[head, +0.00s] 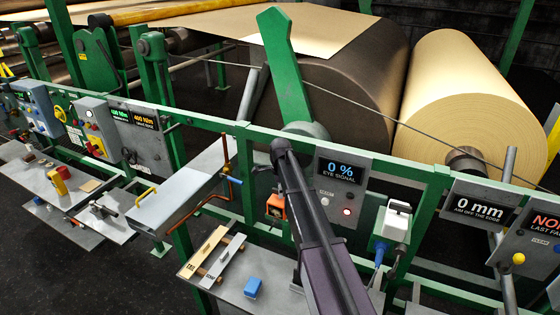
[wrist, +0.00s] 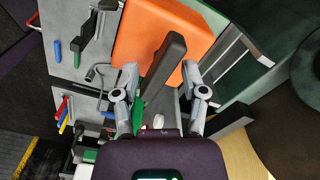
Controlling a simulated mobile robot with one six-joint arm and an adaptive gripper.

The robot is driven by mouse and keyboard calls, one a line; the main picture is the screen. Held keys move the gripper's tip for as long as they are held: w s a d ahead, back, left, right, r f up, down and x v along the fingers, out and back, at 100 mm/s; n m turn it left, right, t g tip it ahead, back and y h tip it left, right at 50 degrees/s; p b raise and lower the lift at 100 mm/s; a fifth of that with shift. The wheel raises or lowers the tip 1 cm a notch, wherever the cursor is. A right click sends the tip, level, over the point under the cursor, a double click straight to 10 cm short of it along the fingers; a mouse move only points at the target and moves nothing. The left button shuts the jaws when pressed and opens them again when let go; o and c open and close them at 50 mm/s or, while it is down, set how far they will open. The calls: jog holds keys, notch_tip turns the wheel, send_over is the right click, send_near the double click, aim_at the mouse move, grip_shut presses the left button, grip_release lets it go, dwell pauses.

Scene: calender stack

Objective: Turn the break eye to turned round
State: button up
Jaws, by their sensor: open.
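The break eye appears to be the orange box (head: 276,206) on the green frame, left of the eye signal panel (head: 340,187), which reads 0 %. In the wrist view, a large orange body (wrist: 150,28) fills the upper middle, with a dark grey bar (wrist: 163,66) in front of it. My gripper (wrist: 160,72) is open, with one finger on each side of this bar. I cannot tell whether either finger touches it. In the head view my arm stands right of the orange box, and the gripper cannot be made out.
A shelf (head: 225,280) below holds two labelled bars and a blue block (head: 253,286). A large pale roll (head: 460,105) lies behind the frame.

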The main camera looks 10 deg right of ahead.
jog(key=n, duration=0.5)
jog(key=shift+n, duration=0.4)
jog(key=n, duration=0.6)
notch_tip(320, 180, up, 14)
jog(key=p, duration=1.3)
jog(key=shift+p, duration=0.4)
jog(key=shift+f, duration=0.1)
jog(key=shift+n, duration=0.3)
jog(key=s+f+n+b, duration=0.7)
jog(key=s+f+b, duration=1.8)
jog(key=s, duration=0.4)
jog(key=shift+a+f, duration=0.15)
jog(key=shift+f, duration=0.05)
jog(key=shift+a, duration=0.1)
